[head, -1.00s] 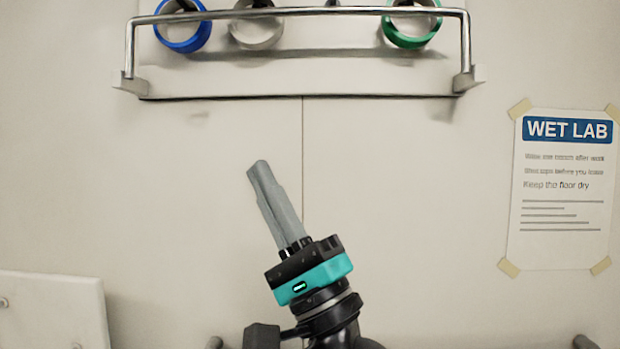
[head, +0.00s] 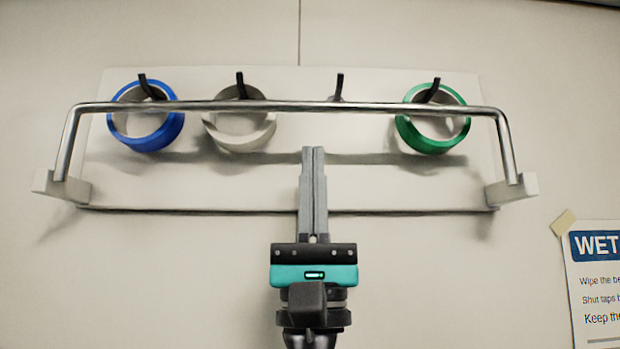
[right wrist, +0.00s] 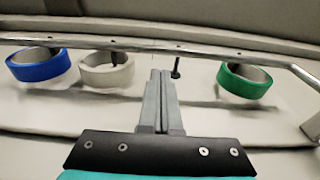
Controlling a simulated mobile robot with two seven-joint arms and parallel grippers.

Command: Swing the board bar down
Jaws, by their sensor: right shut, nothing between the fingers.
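The board bar (head: 290,106) is a shiny metal rail that stands out in front of a pale wall board (head: 250,188). Its bent ends drop to white blocks at the board's lower corners, and its long part crosses in front of the hooks. It also shows in the right wrist view (right wrist: 130,45), running across the top. My right gripper (head: 313,150) is shut and empty, pointing up, with its fingertips below the middle of the bar in the picture and apart from it. In the right wrist view its fingers (right wrist: 161,72) also end below the bar. My left gripper is not in view.
A blue ring (head: 146,143), a whitish ring (head: 240,138) and a green ring (head: 432,140) hang on hooks behind the bar. One hook (head: 340,85) is bare. A WET LAB sign (head: 600,290) is taped to the wall at the lower right.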

